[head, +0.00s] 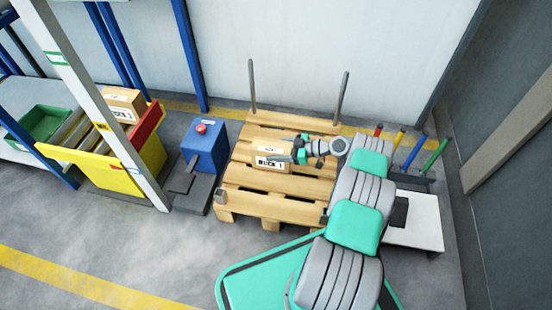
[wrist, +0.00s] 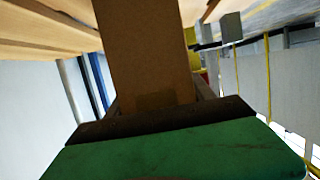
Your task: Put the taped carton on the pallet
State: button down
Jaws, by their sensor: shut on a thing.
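A small brown carton (head: 271,160) with a white label and dark printed letters is at the middle of the wooden pallet (head: 247,205). My gripper (head: 290,156) reaches in from the right and is shut on the carton. In the wrist view the carton (wrist: 145,50) fills the space between the jaws, with a slightly different brown patch, perhaps tape, near its lower end. Pallet boards also show at the upper left of the wrist view (wrist: 45,30). I cannot tell whether the carton touches the boards or hangs just above them.
Two grey posts (head: 251,85) stand at the pallet's back. A blue box with a red button (head: 205,145) is left of it. Further left are a yellow bin (head: 135,165), another carton (head: 124,104) and a green tray (head: 45,128). Several coloured rods (head: 415,150) stand at the right.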

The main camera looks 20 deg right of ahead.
jog(key=shift+f, duration=0.95)
jog(key=shift+s+f, duration=0.1)
jog(key=shift+f, duration=0.05)
jog(key=shift+c, duration=1.8)
grip_release()
